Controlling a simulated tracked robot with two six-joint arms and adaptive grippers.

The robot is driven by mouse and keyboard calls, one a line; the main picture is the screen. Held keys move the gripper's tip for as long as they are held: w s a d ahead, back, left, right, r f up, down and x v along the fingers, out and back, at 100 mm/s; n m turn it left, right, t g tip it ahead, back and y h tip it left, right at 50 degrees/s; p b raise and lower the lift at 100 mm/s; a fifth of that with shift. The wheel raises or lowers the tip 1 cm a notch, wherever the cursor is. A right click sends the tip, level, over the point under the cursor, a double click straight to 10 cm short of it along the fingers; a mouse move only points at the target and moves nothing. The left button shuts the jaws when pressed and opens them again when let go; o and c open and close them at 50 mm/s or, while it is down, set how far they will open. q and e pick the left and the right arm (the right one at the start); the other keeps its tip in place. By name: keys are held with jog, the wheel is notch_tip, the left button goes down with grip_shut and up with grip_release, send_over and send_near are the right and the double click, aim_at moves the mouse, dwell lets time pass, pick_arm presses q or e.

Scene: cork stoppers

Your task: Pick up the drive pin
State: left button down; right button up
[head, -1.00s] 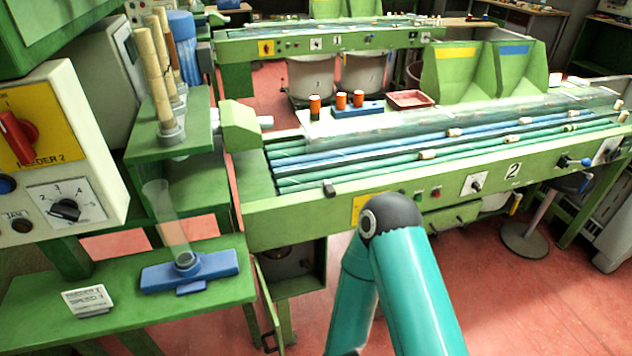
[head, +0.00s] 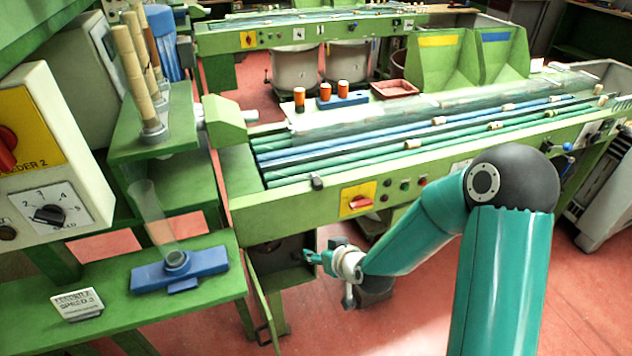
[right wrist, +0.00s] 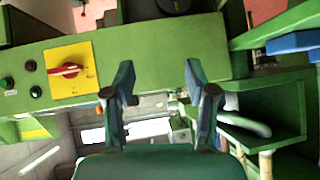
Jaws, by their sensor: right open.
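I cannot make out a drive pin in either view; it may be hidden or too small to tell. My right gripper (head: 314,257) is in front of the open cabinet (head: 285,250) under the near end of the green machine (head: 270,212). In the right wrist view its two fingers (right wrist: 158,78) stand apart with nothing between them. Beyond them is a green panel. My left gripper is not in view.
The open cabinet door (head: 262,308) stands left of my right gripper. A yellow plate with a red switch (head: 358,199) is above it and also shows in the right wrist view (right wrist: 70,70). A green bench (head: 60,325) with a blue holder (head: 205,268) is at the left.

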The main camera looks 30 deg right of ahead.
jog(key=w+d+r+t+h, duration=0.2)
jog(key=d+r+t+h, duration=0.1)
jog(key=d+r, duration=0.55)
jog(key=p, duration=0.3)
send_near(320, 184)
jog(key=x, duration=0.4)
jog(key=shift+w+d+f, duration=0.15)
jog(key=shift+d, duration=0.15)
jog(key=shift+w+d+f, duration=0.1)
jog(key=shift+w+f, duration=0.15)
jog(key=shift+w, duration=0.75)
jog(key=p+x, duration=0.1)
jog(key=x, duration=0.2)
jog(key=shift+w+f+p, duration=0.1)
jog(key=shift+w+p, duration=0.1)
jog(key=shift+p, duration=0.2)
jog(key=shift+w+f, duration=0.2)
jog(key=shift+w, duration=0.2)
grip_shut()
